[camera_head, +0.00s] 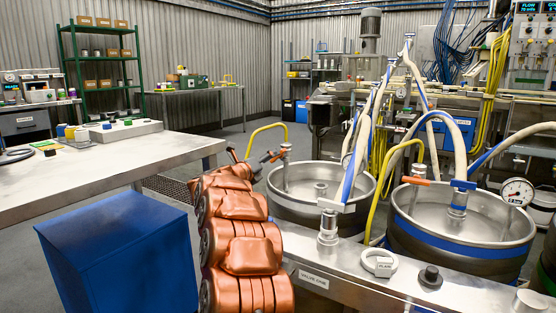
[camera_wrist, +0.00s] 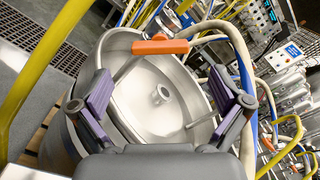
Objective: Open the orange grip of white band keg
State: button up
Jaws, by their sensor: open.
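In the wrist view the orange grip (camera_wrist: 160,46) lies crosswise above the keg's open top (camera_wrist: 160,120), beyond my fingertips. My gripper (camera_wrist: 160,92) is open and empty, its purple-padded fingers spread on either side below the grip. In the head view my gripper (camera_head: 252,163) is small and just left of the grip.
A second keg (camera_head: 460,240) with a blue band and its own orange grip (camera_head: 416,181) stands to the right. The metal bench (camera_head: 350,280) carries a valve and fittings in front. A blue box (camera_head: 120,260) and a worktable (camera_head: 90,170) are left. Yellow and white hoses hang around.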

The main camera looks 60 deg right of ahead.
jog(key=shift+w+d+b, duration=0.1)
jog(key=shift+d+b, duration=0.25)
jog(key=shift+d, duration=3.35)
jog(key=c, duration=1.1)
